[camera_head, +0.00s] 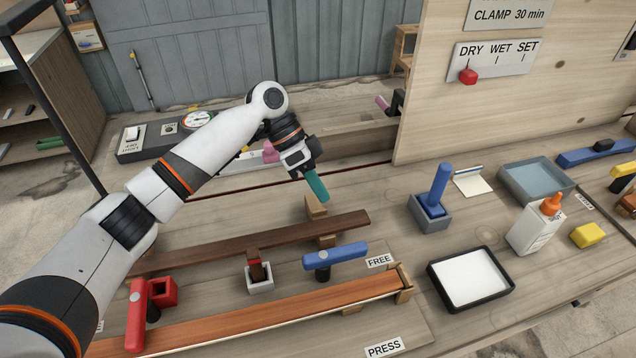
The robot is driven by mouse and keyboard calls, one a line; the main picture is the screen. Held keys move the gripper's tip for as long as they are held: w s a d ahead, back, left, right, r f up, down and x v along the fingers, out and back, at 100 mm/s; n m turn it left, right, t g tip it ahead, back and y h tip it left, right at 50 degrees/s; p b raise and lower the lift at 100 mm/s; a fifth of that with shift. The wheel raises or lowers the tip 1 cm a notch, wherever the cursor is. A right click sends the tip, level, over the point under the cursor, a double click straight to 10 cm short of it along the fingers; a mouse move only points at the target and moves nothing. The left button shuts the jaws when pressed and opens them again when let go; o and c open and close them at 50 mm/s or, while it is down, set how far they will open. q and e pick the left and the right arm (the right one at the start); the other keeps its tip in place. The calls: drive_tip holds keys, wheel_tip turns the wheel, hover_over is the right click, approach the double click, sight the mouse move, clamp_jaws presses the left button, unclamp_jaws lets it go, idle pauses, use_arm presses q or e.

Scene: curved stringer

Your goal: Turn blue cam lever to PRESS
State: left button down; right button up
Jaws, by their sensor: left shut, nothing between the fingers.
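The blue cam lever (350,255) sits on a dark pivot near the middle of the bench, between the dark wooden strip and the orange-brown strip. Its handle extends to the right, its end beside the FREE label (380,261). The PRESS label (384,347) lies lower, near the front edge. My left gripper (320,192) has teal fingers, shut and empty, pointing down above the bench behind the blue lever. It is apart from the lever. My right gripper is not in view.
A red lever (136,316) stands at the front left. The dark strip (250,243) and orange-brown strip (260,310) flank the blue lever. To the right are a blue-handled tool in a grey holder (430,215), a white tray (470,278) and a glue bottle (535,230).

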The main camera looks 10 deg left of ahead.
sight(335, 255)
use_arm(q)
drive_tip(key=p+x, duration=0.1)
drive_tip(key=x, duration=0.4)
drive_tip(key=shift+s+d+f, duration=0.2)
drive_tip(key=shift+d, duration=0.1)
drive_tip(key=s+p, duration=0.1)
drive_tip(key=s+d, duration=0.1)
drive_tip(key=s, duration=0.1)
drive_tip(key=shift+d+f+p, duration=0.15)
drive_tip(key=shift+p, duration=0.25)
drive_tip(key=shift+s+d+f, duration=0.1)
drive_tip(key=shift+s+d, duration=0.05)
drive_tip(key=shift+s, duration=0.25)
